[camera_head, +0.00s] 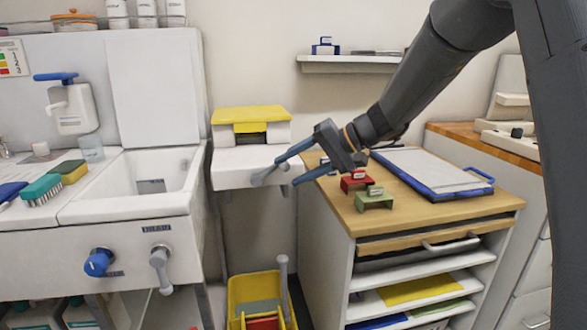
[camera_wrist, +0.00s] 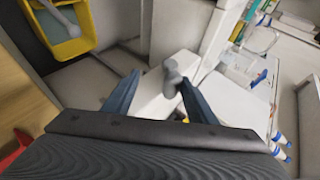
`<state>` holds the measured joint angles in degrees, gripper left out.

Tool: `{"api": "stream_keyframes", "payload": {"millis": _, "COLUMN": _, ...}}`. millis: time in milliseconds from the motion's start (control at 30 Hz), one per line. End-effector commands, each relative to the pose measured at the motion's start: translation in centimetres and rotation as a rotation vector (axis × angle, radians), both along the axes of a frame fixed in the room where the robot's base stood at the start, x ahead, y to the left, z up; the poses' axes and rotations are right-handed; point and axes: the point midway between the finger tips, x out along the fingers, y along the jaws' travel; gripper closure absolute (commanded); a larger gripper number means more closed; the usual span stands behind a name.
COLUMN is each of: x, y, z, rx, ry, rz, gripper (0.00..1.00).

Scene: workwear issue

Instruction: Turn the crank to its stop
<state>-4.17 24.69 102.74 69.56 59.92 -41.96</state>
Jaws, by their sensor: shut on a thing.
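The grey crank (camera_head: 264,176) sits at the front of a white wall unit with a yellow lid (camera_head: 250,114). My gripper (camera_head: 288,171) reaches in from the right, its blue fingers on either side of the crank handle. In the wrist view the crank's grey grip (camera_wrist: 171,76) shows between my gripper's fingers (camera_wrist: 160,79), close to the right finger. The gripper is shut on the crank. The crank's mount and its stop are not clearly visible.
A wooden-topped cabinet (camera_head: 420,210) stands right of the unit, with a red holder (camera_head: 354,183), a green holder (camera_head: 375,200) and a clipboard (camera_head: 430,172). A sink (camera_head: 150,205) with a blue knob (camera_head: 98,262) and grey lever (camera_head: 160,268) is left. A yellow bin (camera_head: 240,290) stands below.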

Motion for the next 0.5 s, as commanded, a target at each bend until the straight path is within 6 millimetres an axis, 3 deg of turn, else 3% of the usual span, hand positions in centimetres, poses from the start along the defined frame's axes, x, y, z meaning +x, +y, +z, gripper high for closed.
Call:
{"api": "stream_keyframes", "payload": {"millis": 267, "x": -0.1, "y": -0.2, "z": -0.4, "rx": -0.006, "ry": 0.005, "rz": 0.000, "gripper": 0.60}}
{"api": "stream_keyframes", "payload": {"millis": 500, "x": -0.5, "y": -2.7, "z": 1.4, "rx": -0.005, "ry": 0.003, "rz": -0.004, "gripper": 0.60}}
